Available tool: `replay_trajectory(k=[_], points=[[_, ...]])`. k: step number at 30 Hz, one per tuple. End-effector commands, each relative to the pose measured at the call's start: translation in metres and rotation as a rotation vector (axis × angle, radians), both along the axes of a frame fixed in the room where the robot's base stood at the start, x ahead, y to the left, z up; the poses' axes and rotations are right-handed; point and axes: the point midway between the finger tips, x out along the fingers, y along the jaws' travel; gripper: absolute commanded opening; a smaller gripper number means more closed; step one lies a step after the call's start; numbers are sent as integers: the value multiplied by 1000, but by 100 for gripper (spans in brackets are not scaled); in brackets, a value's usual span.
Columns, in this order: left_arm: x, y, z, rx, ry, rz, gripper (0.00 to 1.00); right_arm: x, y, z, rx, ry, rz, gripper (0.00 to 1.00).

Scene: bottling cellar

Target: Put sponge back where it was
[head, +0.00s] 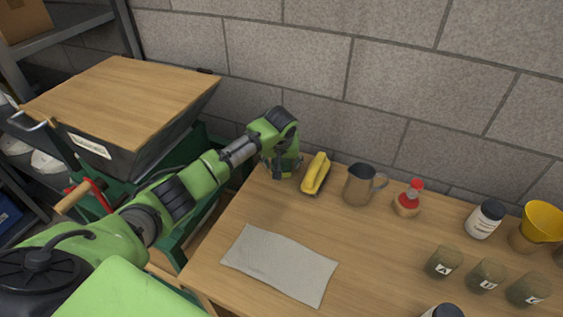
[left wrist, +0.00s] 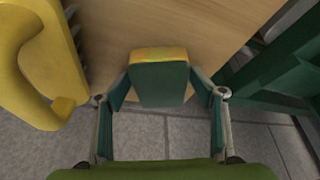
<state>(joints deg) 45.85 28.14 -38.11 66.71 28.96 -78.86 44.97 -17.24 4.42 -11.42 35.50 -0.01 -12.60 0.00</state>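The sponge (left wrist: 160,84), green on the face toward me with a yellow layer along its far edge, is between the two fingers of my left gripper in the left wrist view. The fingers meet its two sides, so the gripper is shut on it. In the head view my left gripper (head: 282,170) points down at the back left corner of the wooden table (head: 225,225). There the sponge is hidden by the gripper. Whether the sponge touches the table I cannot tell. My right gripper is in neither view.
A yellow-handled brush (head: 316,173) stands close right of the gripper. Further right are a metal jug (head: 359,186), a red-topped bottle (head: 407,202), a white jar (head: 485,219), a yellow funnel (head: 541,222) and several labelled cups. A grey cloth (head: 280,264) lies in front. A block wall is behind.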

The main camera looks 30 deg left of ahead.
Motion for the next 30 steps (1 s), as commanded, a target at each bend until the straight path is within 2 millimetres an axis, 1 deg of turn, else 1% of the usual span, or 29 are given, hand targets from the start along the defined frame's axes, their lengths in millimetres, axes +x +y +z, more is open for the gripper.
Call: replay_trajectory(k=[2, 5, 8, 15, 18, 21, 24, 30], points=[[-2, 1, 0, 3, 8, 1, 61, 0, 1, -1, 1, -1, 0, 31], [-3, 0, 10, 1, 5, 0, 61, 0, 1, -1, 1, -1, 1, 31], [-8, -3, 27, 0, 3, -1, 61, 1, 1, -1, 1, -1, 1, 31], [-26, -13, 77, 1, -1, -1, 61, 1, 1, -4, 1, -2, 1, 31], [-33, -16, 95, 1, -1, -2, 61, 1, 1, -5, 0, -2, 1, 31], [-38, -18, 107, 0, 1, 0, 61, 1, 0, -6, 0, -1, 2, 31], [-41, -19, 115, 0, 2, 0, 61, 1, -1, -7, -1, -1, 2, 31], [-43, -20, 119, 0, 4, 1, 61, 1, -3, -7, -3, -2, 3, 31]])
